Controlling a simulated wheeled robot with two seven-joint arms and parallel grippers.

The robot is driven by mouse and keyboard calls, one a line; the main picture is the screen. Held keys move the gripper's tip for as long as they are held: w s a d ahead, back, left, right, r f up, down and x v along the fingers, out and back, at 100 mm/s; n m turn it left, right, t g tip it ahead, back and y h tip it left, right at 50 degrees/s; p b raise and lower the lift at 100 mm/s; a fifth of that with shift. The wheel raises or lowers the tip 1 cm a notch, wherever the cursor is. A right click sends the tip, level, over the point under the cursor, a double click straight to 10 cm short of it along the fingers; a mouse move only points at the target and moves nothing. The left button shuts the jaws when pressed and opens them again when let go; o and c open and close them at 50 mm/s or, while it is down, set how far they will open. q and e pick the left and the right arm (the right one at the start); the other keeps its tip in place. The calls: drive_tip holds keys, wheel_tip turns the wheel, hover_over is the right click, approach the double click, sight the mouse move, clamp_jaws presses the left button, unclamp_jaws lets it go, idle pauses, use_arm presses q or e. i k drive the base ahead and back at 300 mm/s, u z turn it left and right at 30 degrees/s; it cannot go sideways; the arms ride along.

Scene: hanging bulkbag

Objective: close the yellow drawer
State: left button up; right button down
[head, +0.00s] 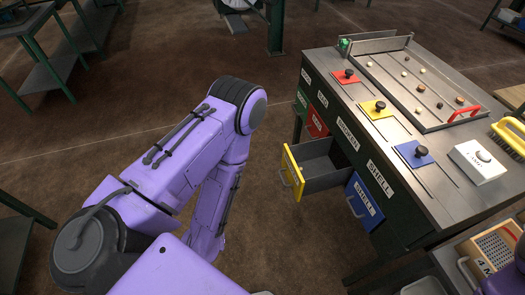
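The yellow drawer (294,174) is pulled out of the dark green cabinet (340,149), toward the left. Its yellow front with a handle faces my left arm, and its grey inside looks empty. My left arm, purple, stands to the left of the drawer with its forearm pointing down, apart from the drawer front in the picture. The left gripper is hidden behind the arm or below the frame. My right gripper is not visible; only a small purple part shows at the right edge.
A blue drawer (363,201) sits right of the yellow one, and a red drawer (316,123) sits behind it. The cabinet top holds coloured plates with black knobs, a tray (425,85) of small pieces, a white box (478,161) and a yellow brush (509,137). Floor left of the drawer is clear.

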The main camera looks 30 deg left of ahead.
sight(318, 173)
drive_tip(key=u, duration=0.55)
drive_tip(key=k, duration=0.45)
drive_tip(key=u, duration=0.15)
drive_tip(key=i, duration=0.5)
drive_tip(key=k, duration=0.45)
drive_tip(key=u, duration=0.65)
drive_tip(key=i, duration=0.7)
drive_tip(key=z, duration=1.4)
